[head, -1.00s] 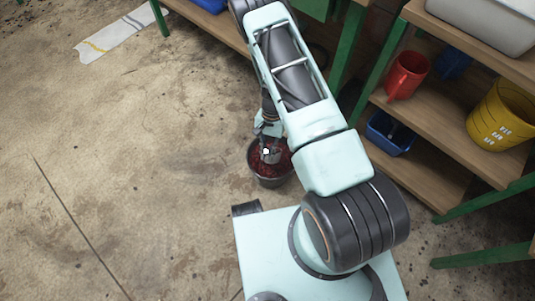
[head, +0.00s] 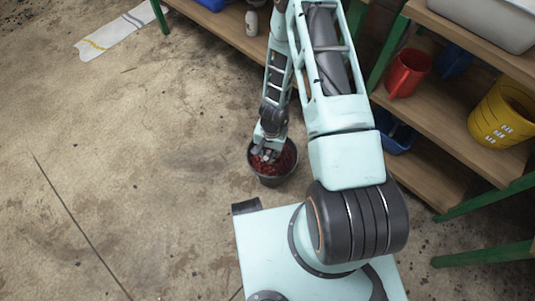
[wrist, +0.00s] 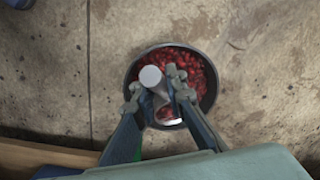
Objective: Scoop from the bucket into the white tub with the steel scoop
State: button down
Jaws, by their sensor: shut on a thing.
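The dark bucket (head: 275,181) stands on the floor in front of my base and holds red, berry-like pieces (head: 287,160). The bucket (wrist: 133,82) also shows from above in the wrist view. My gripper (wrist: 156,86) is shut on the steel scoop (wrist: 168,117), over the bucket's mouth. The scoop's round pale end (wrist: 150,76) shows between the fingers, and its lower part is at the red pieces; how deep it sits is hidden. In the head view my gripper (head: 266,155) is at the bucket's mouth. A white tub (head: 490,25) is on the upper shelf, cut off at top right.
Wooden shelves with green posts stand on the right, holding a red jug (head: 407,73), a yellow bucket (head: 503,112) and a blue bin (head: 393,135). A pale bottle (head: 252,23) stands on a low shelf behind.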

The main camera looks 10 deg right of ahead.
aim_at(267, 159)
jog(key=s+t+b, duration=0.1)
jog(key=b, duration=0.1)
jog(key=s+f+t+h+b, duration=0.1)
jog(key=t+b, duration=0.1)
jog(key=s+t+b, duration=0.1)
jog(key=t+b, duration=0.1)
jog(key=shift+s+a+f+b, duration=0.2)
jog(key=shift+a+f+b, duration=0.05)
jog(key=shift+a+b, duration=0.15)
dwell(0.4)
jog(key=r+p, duration=0.4)
jog(key=shift+w+r, duration=0.2)
jog(key=shift+r, duration=0.1)
jog(key=shift+w+r, duration=0.1)
jog(key=shift+r, duration=0.3)
jog(key=shift+w, duration=0.1)
